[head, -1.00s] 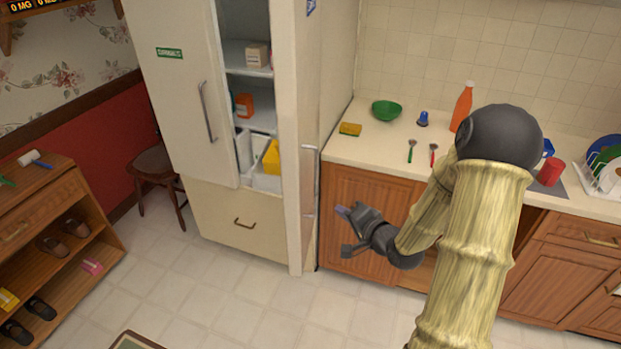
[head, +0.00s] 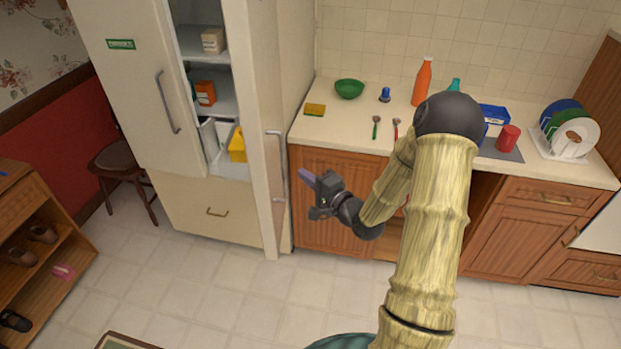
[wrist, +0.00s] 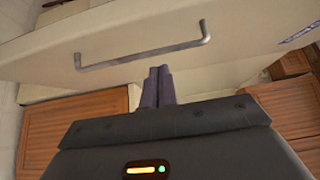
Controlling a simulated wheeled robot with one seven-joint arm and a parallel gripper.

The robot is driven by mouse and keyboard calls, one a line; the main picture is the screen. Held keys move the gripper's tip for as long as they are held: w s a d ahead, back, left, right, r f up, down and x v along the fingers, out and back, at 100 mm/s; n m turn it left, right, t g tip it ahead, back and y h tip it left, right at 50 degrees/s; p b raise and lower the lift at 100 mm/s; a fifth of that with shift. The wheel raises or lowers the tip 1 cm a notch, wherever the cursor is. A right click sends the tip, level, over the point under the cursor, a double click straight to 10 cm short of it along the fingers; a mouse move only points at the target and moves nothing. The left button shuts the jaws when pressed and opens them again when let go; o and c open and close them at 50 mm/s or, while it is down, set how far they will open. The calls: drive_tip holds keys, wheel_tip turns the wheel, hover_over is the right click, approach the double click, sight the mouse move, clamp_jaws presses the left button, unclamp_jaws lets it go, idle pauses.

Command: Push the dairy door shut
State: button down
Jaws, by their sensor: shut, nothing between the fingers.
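The right fridge door (head: 255,150) stands open and juts out toward me, almost edge-on in the head view. In the wrist view its outer face (wrist: 240,30) fills the top, with a grey bar handle (wrist: 140,57) and a small label at the right, too slanted to read. My gripper (head: 305,176) is to the right of this door, on its outer side. Its purple fingers (wrist: 157,85) are together and empty, pointing toward the door just below the handle in the wrist view. Contact is not clear.
The left fridge door (head: 130,90) is shut and has a green label. Cartons and a yellow item (head: 237,146) stand inside the open compartment. A wooden counter (head: 330,200) is right of the fridge. A shoe rack (head: 45,240) is at the left. Floor before the fridge is clear.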

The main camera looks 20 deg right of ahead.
sight(268, 159)
drive_tip(key=p+x, duration=0.2)
drive_tip(key=x, duration=0.4)
drive_tip(key=shift+w+a+r, duration=0.1)
drive_tip(key=shift+a, duration=0.05)
drive_tip(key=shift+w+a+p, duration=0.2)
drive_tip(key=shift+a+p, duration=0.1)
drive_tip(key=shift+a, duration=0.3)
drive_tip(key=shift+w+a+p, duration=0.2)
drive_tip(key=shift+a+p, duration=0.05)
drive_tip(key=shift+a, duration=0.4)
drive_tip(key=shift+w+a, duration=0.2)
drive_tip(key=shift+a, duration=0.3)
drive_tip(key=shift+a, duration=0.1)
